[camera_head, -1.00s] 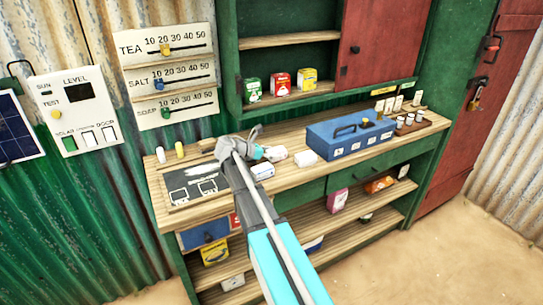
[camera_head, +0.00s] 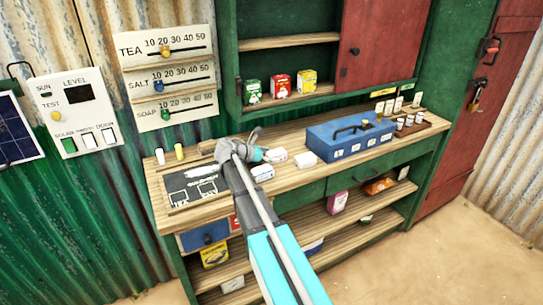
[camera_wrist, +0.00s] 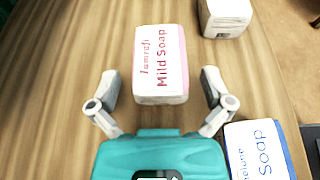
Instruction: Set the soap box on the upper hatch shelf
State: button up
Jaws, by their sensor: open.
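A white soap box with pink edges and the words "Mild Soap" (camera_wrist: 160,62) lies flat on the wooden counter. It also shows just past my gripper in the head view (camera_head: 276,155). In the wrist view my gripper (camera_wrist: 158,88) is open. Its fingers stand to either side of the box's near end, with gaps on both sides. A second soap box with blue edges (camera_wrist: 258,150) lies beside the right finger. The upper hatch shelf (camera_head: 288,41) is a bare plank in the green cabinet above the counter.
The lower hatch shelf (camera_head: 290,98) carries green, red and yellow boxes. A red sliding door (camera_head: 380,45) covers the cabinet's right side. A white box (camera_head: 305,159) and a blue toolbox (camera_head: 347,138) stand right of the soap. A chalkboard (camera_head: 190,186) lies left.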

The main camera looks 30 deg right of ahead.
aim_at(272, 154)
jog(key=shift+r, duration=0.2)
jog(key=p+v, duration=0.4)
jog(key=v, duration=0.6)
jog(key=shift+a+r, duration=0.15)
jog(key=shift+r, duration=0.05)
jog(key=shift+p+v, duration=0.4)
jog(key=shift+v, duration=0.4)
jog(key=shift+f, duration=0.15)
jog(key=shift+s+d, duration=0.15)
jog(key=shift+d, duration=0.55)
jog(key=b+x, duration=0.3)
jog(key=x, duration=0.4)
jog(key=shift+d+f, duration=0.2)
jog(key=shift+f, duration=0.05)
jog(key=shift+d+f, duration=0.1)
jog(key=shift+d, duration=0.35)
